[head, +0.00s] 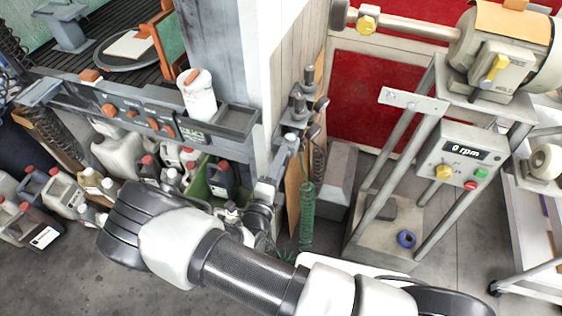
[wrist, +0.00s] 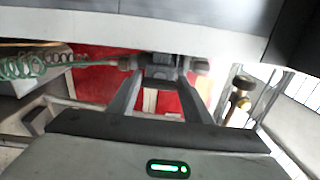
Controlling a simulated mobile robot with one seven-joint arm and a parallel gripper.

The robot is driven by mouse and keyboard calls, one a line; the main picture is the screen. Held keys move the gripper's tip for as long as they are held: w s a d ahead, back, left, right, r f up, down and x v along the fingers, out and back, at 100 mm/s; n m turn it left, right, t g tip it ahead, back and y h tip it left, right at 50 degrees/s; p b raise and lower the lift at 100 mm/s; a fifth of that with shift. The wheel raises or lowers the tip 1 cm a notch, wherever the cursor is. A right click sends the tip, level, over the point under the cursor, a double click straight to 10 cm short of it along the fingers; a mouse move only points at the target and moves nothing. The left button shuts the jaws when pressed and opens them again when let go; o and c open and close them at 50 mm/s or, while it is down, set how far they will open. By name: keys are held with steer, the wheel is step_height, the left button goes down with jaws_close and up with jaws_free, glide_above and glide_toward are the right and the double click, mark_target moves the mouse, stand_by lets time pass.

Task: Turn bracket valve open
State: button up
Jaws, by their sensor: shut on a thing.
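The bracket valve (wrist: 158,72) shows in the wrist view as a dark grey body with a round fitting on each side. A green coiled hose runs off to its left. My gripper (wrist: 159,82) reaches up to it, its two fingers closed in on the valve's middle part. In the head view, grey valve fittings (head: 291,141) sit on the post's side above the green hose, and my gripper (head: 268,187) is just below them, partly hidden by my wrist. Whether the valve is turned cannot be told.
A grey shelf (head: 228,118) with a white canister (head: 198,95) juts out left of the post. Several jugs (head: 120,150) stand below it. A machine stand with an rpm box (head: 462,155) reading 0 is on the right. A red panel (head: 372,100) is behind.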

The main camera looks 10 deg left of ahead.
steer(key=shift+s+f+n, duration=0.1)
steer(key=shift+n, duration=0.2)
steer(key=o, duration=1.1)
steer(key=shift+c, duration=0.2)
steer(key=s+a, duration=0.1)
steer(key=s, duration=1.6)
steer(key=shift+s+a, duration=0.15)
steer(key=shift+s, duration=0.05)
steer(key=shift+w, duration=0.1)
